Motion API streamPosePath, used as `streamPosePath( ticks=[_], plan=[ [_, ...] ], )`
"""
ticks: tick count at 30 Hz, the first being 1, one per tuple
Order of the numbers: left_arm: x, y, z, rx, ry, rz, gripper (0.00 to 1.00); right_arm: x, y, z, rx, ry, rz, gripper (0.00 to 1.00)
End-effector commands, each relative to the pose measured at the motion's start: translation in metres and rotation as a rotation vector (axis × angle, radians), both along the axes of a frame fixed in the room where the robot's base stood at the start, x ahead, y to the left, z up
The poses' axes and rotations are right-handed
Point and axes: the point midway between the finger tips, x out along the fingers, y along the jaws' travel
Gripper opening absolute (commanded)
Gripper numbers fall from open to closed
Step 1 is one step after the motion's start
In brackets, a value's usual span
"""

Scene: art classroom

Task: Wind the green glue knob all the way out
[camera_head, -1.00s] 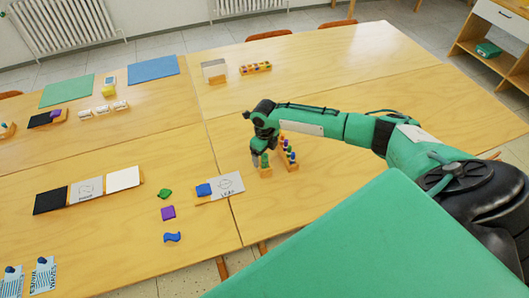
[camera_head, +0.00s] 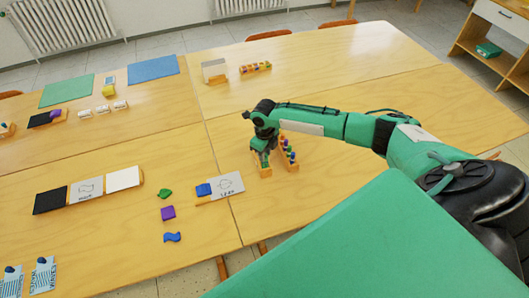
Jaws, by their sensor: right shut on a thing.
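My right gripper (camera_head: 262,154) reaches down from the right over the table and is shut on the small green glue knob (camera_head: 264,159). The knob is mostly covered by the fingers, so how far it is wound cannot be seen. Below it is a small orange wooden block (camera_head: 264,172). My left gripper is not in view.
A wooden rack (camera_head: 290,164) with several coloured pegs stands close to the right of the gripper. A white card (camera_head: 230,183) with a blue block (camera_head: 203,190) lies to the left. Green, purple and blue pieces lie farther left. The table to the right is mostly clear.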

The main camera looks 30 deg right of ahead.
Motion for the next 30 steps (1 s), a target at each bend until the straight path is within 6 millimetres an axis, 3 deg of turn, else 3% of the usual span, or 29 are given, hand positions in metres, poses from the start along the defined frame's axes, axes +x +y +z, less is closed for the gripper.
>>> streamPosePath(
  ticks=[12, 27, 30],
  plan=[
    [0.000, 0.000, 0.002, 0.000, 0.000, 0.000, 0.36, 0.000, 0.000, 0.001, 0.001, 0.000, -0.016, 0.14],
    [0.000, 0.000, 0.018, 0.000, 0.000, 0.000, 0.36, 0.000, 0.000, 0.001, 0.001, 0.001, -0.268, 0.14],
    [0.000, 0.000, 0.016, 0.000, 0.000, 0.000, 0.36, 0.000, 0.000, 0.000, 0.000, 0.000, -0.274, 0.39]
  ],
)
